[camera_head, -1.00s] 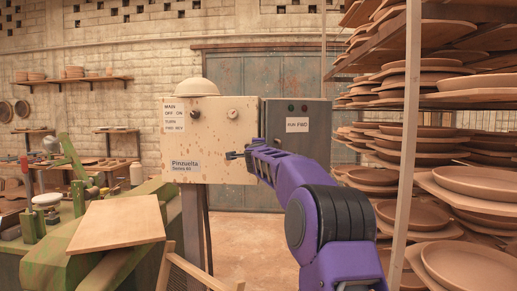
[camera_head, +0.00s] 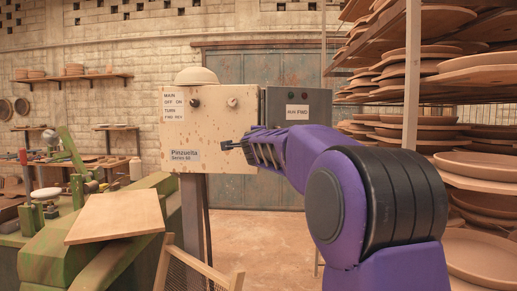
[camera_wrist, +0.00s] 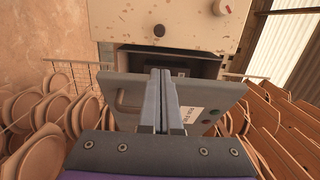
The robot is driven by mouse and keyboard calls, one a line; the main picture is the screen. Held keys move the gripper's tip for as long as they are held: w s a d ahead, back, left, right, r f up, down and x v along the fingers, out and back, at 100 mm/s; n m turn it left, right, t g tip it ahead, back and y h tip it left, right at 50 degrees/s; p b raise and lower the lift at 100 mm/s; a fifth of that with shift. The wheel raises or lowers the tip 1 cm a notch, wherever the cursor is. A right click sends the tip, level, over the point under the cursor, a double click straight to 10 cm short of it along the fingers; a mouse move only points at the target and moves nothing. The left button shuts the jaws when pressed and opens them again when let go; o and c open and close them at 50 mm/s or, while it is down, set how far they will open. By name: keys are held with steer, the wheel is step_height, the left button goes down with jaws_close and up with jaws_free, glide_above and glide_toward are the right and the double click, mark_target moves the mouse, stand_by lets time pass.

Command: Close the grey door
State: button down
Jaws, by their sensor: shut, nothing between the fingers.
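The grey door (camera_head: 295,106) is at the right side of the cream control box (camera_head: 215,125) in the head view and carries a white label. In the wrist view the grey door (camera_wrist: 205,100) stands away from a dark opening (camera_wrist: 175,62) beside the cream box, so it is open. A handle shows on the door's left part there. My gripper (camera_head: 228,146) is shut and empty, in front of the cream box's lower right part in the head view. In the wrist view my gripper (camera_wrist: 160,72) overlaps the door; I cannot tell whether it touches.
Shelves of clay plates (camera_head: 480,165) stand close on the right, with a thin post (camera_head: 412,80). A green machine (camera_head: 60,240) with a wooden board (camera_head: 117,217) is at the lower left.

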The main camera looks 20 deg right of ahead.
steer(key=b+v, duration=0.1)
steer(key=v, duration=0.7)
steer(key=w+d+f+n+g+y+b, duration=0.1)
steer(key=w+d+f+n+g+y, duration=0.15)
steer(key=f, duration=1.35)
steer(key=s+d+r+n+t+y+b, duration=0.1)
steer(key=s+d+r+n+t+y, duration=0.15)
steer(key=s+d+r+y, duration=0.35)
steer(key=w+a+r+m+h+p, duration=0.1)
steer(key=w+h+p, duration=0.1)
steer(key=w, duration=1)
steer(key=shift+w+a+r+t, duration=0.2)
steer(key=shift+w+a+t, duration=0.05)
steer(key=shift+w+t, duration=0.1)
steer(key=shift+h, duration=0.25)
